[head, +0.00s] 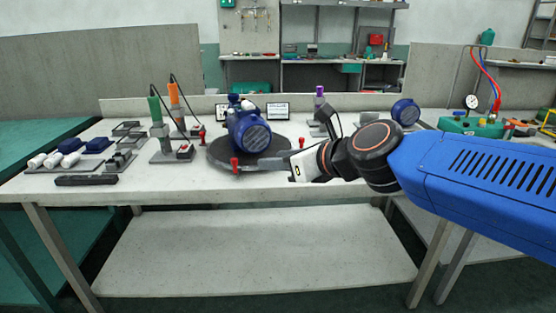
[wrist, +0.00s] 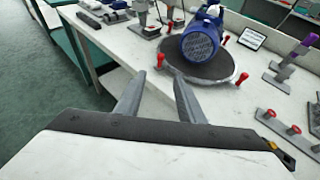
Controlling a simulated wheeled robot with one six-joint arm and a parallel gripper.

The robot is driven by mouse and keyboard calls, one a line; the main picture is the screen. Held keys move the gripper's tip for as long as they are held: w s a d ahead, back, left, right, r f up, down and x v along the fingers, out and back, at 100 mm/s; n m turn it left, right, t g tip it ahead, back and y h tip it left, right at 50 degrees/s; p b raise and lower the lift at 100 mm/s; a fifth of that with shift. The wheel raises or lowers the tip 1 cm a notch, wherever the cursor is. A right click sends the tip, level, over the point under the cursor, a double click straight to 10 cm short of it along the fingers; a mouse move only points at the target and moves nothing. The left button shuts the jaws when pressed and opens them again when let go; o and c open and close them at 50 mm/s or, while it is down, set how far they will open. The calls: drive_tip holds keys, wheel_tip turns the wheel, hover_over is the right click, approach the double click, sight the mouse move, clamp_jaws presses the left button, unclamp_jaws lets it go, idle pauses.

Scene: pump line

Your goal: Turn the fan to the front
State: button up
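A blue motor (head: 248,128) with a round grey fan grille at its end sits on a dark round turntable (head: 218,156). The grille (wrist: 198,46) faces toward the front and a little to the right in the head view. Red knobs stand around the turntable rim; one front knob (head: 234,163) also shows in the wrist view (wrist: 160,60), and another knob is at the right (head: 301,142). My gripper (wrist: 157,74) is open and empty, its two fingers apart, at the turntable's front edge. The front knob lies just beyond the fingertips; I cannot tell any contact.
Two posts with a green (head: 155,108) and an orange handle (head: 174,92) stand left of the turntable. Trays with white and blue parts (head: 70,147) lie further left. A purple-topped stand (head: 320,108) and a second blue motor (head: 405,112) are to the right.

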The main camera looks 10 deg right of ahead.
drive_tip(key=shift+w, duration=0.1)
drive_tip(key=c, duration=0.8)
drive_tip(key=shift+w+f+n, duration=0.1)
drive_tip(key=shift+w+n, duration=0.15)
drive_tip(key=shift+n, duration=0.05)
clamp_jaws()
drive_tip(key=w+d+f+n+g+y, duration=0.2)
drive_tip(key=w+d+f+n+g, duration=0.1)
drive_tip(key=w+d+n+g, duration=0.2)
drive_tip(key=shift+w+n+g, duration=1.1)
drive_tip(key=shift+w+g, duration=0.5)
drive_tip(key=shift+w, duration=0.4)
